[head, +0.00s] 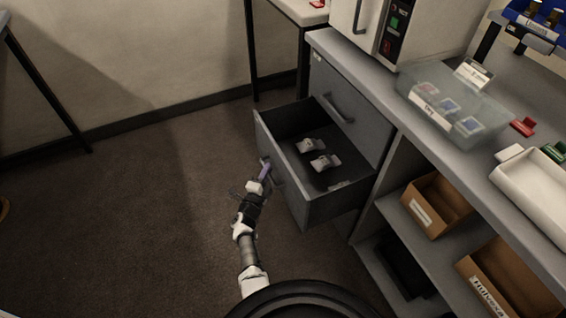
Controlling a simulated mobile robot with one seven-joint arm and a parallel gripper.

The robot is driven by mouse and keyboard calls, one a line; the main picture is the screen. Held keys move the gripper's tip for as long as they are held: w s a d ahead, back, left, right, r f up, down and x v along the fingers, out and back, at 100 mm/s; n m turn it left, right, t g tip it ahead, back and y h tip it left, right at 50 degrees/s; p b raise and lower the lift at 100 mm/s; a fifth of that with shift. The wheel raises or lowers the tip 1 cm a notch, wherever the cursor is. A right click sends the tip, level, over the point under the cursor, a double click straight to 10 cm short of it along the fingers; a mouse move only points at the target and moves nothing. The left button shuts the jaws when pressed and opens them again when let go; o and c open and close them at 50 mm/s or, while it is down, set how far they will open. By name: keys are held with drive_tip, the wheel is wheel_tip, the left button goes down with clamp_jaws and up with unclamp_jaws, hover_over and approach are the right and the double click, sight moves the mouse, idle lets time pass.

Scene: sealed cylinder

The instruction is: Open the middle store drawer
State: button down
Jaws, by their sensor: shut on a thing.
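The middle store drawer (330,212) stands well pulled out from the grey cabinet, below a closed drawer front. Two small white-and-grey items (318,154) lie inside it on the dark floor. Its handle (278,178) is on the outer front, at the left. My gripper (265,170) is at that front and shut on the handle; the fingertips are small and partly blurred against it.
The closed drawer (345,115) above has its own handle. Open shelves with brown bins (437,205) are at the right. A clear box (450,108) and a white tray (535,190) stand on the counter. The floor (140,215) at left is clear.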

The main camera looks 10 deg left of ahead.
drive_tip(key=shift+s+a, duration=0.55)
drive_tip(key=shift+a, duration=0.25)
drive_tip(key=shift+s+a, duration=0.55)
drive_tip(key=shift+a, duration=0.2)
drive_tip(key=c, duration=1.5)
unclamp_jaws()
drive_tip(key=shift+s, duration=0.1)
drive_tip(key=s, duration=0.4)
drive_tip(key=s+a+f+p, duration=0.1)
drive_tip(key=s, duration=0.4)
drive_tip(key=s+a, duration=0.1)
drive_tip(key=s, duration=0.3)
drive_tip(key=shift+s+f, duration=0.2)
drive_tip(key=shift+f, duration=0.2)
